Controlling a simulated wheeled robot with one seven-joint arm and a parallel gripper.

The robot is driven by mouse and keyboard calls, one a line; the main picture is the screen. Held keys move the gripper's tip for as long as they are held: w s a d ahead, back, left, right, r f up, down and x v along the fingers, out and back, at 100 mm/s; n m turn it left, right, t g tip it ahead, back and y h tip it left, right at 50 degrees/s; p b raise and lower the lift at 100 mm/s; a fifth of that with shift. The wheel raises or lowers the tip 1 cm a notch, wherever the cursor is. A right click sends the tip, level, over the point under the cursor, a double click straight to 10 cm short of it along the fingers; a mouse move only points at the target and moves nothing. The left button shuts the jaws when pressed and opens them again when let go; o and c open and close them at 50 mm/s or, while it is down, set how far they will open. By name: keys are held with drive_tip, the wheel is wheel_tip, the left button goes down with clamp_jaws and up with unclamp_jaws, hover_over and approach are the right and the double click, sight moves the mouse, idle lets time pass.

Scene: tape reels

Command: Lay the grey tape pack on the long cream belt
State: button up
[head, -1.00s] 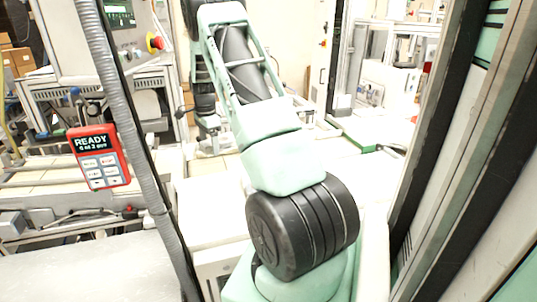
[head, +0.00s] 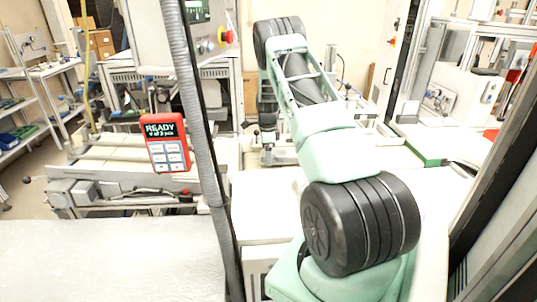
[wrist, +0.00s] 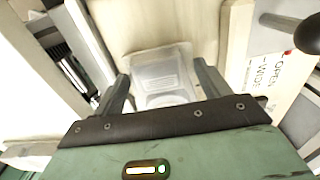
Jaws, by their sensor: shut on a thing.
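In the wrist view my gripper (wrist: 160,73) has its two fingers on either side of a pale grey, see-through moulded pack (wrist: 168,80), and is shut on it. The pack shows between the fingers with its recessed shape facing the camera. In the head view my arm reaches away from me and bends down at its far end; the gripper and pack cannot be made out there. A long cream belt-like surface (head: 112,147) on a metal frame lies at the left in the head view, behind the red handheld panel.
A red panel (head: 167,142) reading READY hangs by a grey hose (head: 192,110) left of my arm. A pale flat surface (head: 110,262) fills the lower left. Shelving (head: 40,90) stands far left.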

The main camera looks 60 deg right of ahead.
drive_tip(key=shift+f, duration=0.55)
drive_tip(key=shift+f, duration=0.15)
drive_tip(key=o, duration=0.8)
wheel_tip(320, 180, up, 12)
drive_tip(key=b, duration=0.3)
drive_tip(key=shift+b, duration=0.3)
